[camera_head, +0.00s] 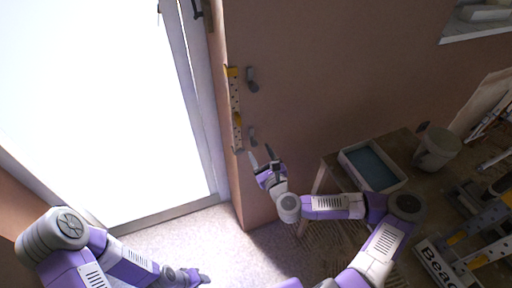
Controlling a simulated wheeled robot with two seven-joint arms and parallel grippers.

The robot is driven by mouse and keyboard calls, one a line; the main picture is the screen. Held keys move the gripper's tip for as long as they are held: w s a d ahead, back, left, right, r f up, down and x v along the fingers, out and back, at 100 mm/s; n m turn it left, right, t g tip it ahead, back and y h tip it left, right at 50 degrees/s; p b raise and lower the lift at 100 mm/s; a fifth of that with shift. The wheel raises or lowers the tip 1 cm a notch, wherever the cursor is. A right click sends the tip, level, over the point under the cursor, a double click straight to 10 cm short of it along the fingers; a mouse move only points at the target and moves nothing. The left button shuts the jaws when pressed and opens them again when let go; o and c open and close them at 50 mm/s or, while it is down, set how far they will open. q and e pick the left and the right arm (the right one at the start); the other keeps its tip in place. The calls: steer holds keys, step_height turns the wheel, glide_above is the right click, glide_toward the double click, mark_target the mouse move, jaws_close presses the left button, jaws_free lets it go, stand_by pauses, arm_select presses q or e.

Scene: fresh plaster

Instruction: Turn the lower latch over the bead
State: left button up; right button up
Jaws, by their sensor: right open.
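The bead (235,100) is a pale perforated strip with yellow patches, standing upright along the wall corner beside the bright opening. The upper latch (252,80) is a grey piece on the wall just right of the bead's top. The lower latch (253,137) is a smaller grey piece on the wall, right of the bead's lower part and apart from it. My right gripper (262,155) is open and empty just below the lower latch, with its fingers pointing up; contact cannot be told. My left gripper (201,278) is low at the bottom, far from the bead, its jaws unclear.
A workbench (332,169) with a grey tray (400,184) stands on the right, beside a bucket (436,150). A box lettered "Bea" (437,268) and other gear crowd the lower right. The wall (330,80) right of the latches is clear.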

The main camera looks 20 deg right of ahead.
mark_target(255, 145)
steer(key=shift+w+a+b, duration=0.15)
steer(key=shift+w+b, duration=0.2)
steer(key=shift+w, duration=1.75)
jaws_close()
